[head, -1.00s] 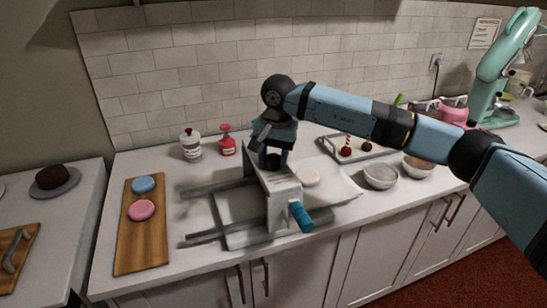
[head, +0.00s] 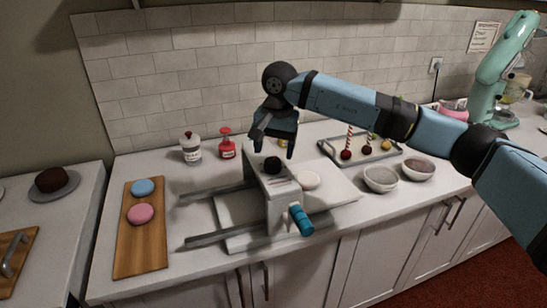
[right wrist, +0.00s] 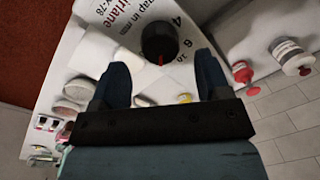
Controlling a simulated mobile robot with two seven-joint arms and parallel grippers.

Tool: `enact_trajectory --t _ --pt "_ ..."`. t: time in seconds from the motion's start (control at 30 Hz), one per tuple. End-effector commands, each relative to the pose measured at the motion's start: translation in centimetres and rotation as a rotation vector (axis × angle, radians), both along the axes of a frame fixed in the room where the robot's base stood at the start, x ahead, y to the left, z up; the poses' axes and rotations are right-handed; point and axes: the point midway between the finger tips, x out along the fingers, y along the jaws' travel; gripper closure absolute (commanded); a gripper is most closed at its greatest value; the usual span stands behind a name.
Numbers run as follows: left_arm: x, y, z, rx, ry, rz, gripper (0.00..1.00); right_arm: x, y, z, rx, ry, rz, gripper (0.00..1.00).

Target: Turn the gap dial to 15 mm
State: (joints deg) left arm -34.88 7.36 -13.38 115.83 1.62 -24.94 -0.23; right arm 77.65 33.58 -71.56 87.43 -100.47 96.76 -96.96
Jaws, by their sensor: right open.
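The gap dial is a black round knob (head: 272,165) on top of the grey dough sheeter (head: 281,200). In the right wrist view the dial (right wrist: 159,42) has a red pointer mark toward the bottom of the picture. Its white plate (right wrist: 120,18) carries printed words and numbers; 4 and 6 are readable, and a further number is partly cut off. My right gripper (head: 278,151) is open and empty, pointing down just above the dial, with visible space between its fingers. The fingers (right wrist: 162,68) are apart from the dial in the wrist view. My left gripper is out of view.
A blue crank handle (head: 301,219) sticks out at the sheeter's front. A wooden board (head: 142,245) stands left, bowls (head: 380,178) and a tray (head: 328,150) right. A jar (head: 190,150) and red bottle (head: 227,145) stand behind.

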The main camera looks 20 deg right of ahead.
Motion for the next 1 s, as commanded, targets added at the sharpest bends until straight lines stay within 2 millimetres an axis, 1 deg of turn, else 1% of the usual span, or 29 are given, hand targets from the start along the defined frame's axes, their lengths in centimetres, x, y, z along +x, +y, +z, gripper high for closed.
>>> enact_trajectory --t 0.03,0.2,0.3,0.43,0.5,0.63,1.0 --pt "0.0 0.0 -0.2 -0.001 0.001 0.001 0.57 0.0 -0.1 1.3 0.001 -0.004 0.000 0.30" --pt "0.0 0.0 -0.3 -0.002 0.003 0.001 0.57 -0.1 -0.3 5.3 0.002 -0.005 0.000 0.30" --pt "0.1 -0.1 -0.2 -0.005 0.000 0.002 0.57 -0.2 -0.4 7.3 0.001 -0.003 0.000 0.30" --pt "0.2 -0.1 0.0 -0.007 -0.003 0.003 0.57 -0.3 -0.6 9.2 0.001 -0.003 0.000 0.30" --pt "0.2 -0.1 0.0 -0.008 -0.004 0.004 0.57 -0.3 -0.6 9.8 0.002 -0.001 0.000 0.30" --pt "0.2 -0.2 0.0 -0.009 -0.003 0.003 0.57 -0.4 -0.6 10.4 0.001 0.001 0.000 0.30" --pt "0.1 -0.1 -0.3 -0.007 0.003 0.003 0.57 -0.4 -0.6 10.5 0.000 0.000 0.000 0.30"
